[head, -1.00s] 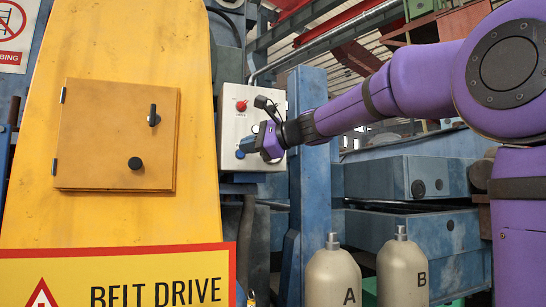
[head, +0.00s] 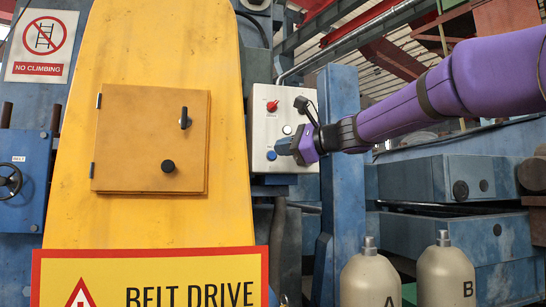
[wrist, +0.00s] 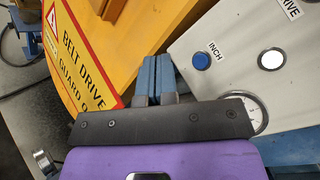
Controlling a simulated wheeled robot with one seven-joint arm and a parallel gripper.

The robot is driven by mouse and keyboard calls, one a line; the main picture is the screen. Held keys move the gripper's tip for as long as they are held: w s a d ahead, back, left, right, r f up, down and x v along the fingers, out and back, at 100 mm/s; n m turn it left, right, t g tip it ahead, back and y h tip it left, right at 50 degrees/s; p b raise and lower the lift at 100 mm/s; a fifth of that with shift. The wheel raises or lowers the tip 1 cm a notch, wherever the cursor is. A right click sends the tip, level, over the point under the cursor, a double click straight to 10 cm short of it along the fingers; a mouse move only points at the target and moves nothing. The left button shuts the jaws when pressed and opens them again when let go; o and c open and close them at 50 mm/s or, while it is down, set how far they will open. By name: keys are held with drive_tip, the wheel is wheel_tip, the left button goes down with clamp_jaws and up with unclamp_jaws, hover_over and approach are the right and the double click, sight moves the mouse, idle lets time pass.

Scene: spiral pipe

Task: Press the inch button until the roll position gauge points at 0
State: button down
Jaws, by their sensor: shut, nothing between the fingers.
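The blue inch button (wrist: 202,61), with its INCH label, sits on a pale control panel (wrist: 230,35) in the wrist view. The head view also shows the blue button (head: 271,155) at the panel's lower left. My gripper (wrist: 160,62) is shut and empty, its blue fingers left of the button and apart from it in the wrist view. In the head view my gripper (head: 278,148) overlaps the panel just right of the button; the depth gap is unclear. A round white gauge (wrist: 258,108) is mostly hidden behind my gripper body; its needle and reading cannot be made out.
A white button (wrist: 271,60) is beside the inch button. A red button (head: 272,105) is higher on the panel. A yellow belt guard (head: 150,50) stands left of the panel, a blue post (head: 341,190) right. Two cylinders, A (head: 370,280) and B (head: 446,275), stand lower right.

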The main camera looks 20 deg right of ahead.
drive_tip(key=w, duration=0.7)
drive_tip(key=shift+d, duration=0.2)
drive_tip(key=shift+w, duration=0.15)
idle(1.8)
drive_tip(key=shift+w, duration=0.3)
drive_tip(key=shift+w, duration=0.4)
idle(0.7)
drive_tip(key=shift+s, duration=0.8)
drive_tip(key=s, duration=0.5)
drive_tip(key=shift+a, duration=0.15)
idle(0.3)
